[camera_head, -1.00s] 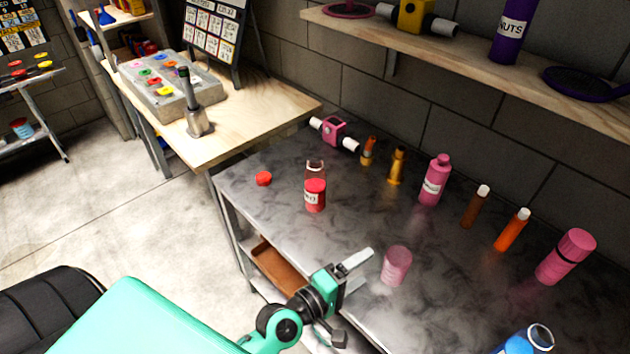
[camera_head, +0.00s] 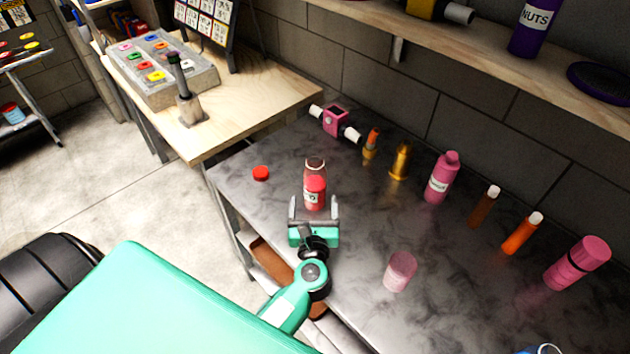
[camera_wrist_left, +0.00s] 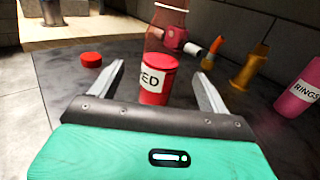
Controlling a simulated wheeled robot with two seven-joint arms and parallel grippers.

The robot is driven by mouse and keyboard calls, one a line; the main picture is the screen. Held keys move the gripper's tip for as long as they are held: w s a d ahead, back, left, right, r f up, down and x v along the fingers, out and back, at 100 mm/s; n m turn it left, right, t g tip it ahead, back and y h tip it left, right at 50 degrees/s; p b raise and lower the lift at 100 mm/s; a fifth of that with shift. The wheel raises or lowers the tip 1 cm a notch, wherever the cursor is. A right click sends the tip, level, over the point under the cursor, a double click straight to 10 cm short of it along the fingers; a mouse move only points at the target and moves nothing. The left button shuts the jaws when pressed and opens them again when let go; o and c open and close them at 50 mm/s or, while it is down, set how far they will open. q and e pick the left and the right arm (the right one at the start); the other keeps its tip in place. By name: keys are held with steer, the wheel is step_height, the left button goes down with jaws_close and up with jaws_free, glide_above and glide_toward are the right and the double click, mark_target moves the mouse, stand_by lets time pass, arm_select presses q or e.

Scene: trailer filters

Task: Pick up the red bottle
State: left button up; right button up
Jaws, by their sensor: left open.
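The red bottle (camera_head: 315,187) stands upright on the dark metal table (camera_head: 345,245). It is clear with red contents and a white label, and its top looks open. In the left wrist view the bottle (camera_wrist_left: 158,78) stands straight ahead, its label ending in "ED". My left gripper (camera_head: 314,203) is open right in front of it, and in the left wrist view its fingers (camera_wrist_left: 160,88) lie to either side of the bottle's lower part. I cannot tell whether they touch it. My right gripper is not in view.
A red cap (camera_head: 261,173) lies left of the bottle. A pink cup (camera_head: 400,271) stands to the right in front. A pink device (camera_head: 335,121), a gold bottle (camera_head: 401,162) and a pink bottle (camera_head: 441,179) stand behind. A wooden shelf (camera_head: 400,27) overhangs the back.

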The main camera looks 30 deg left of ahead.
mark_target(314, 190)
arm_select(q)
steer(key=p+x, duration=0.1)
steer(key=x, duration=0.3)
steer(key=shift+w+a, duration=0.1)
steer(key=shift+w, duration=0.2)
steer(key=x, duration=0.1)
steer(key=p+x, duration=0.1)
steer(key=x, duration=0.1)
steer(key=p+x, duration=0.1)
steer(key=shift+w+r, duration=0.3)
steer(key=shift+r, duration=0.05)
steer(key=shift+w+a+f, duration=0.1)
steer(key=shift+w+a, duration=0.05)
steer(key=shift+w, duration=0.15)
steer(key=c, duration=1.3)
steer(key=shift+o, duration=0.2)
steer(key=shift+r, duration=0.25)
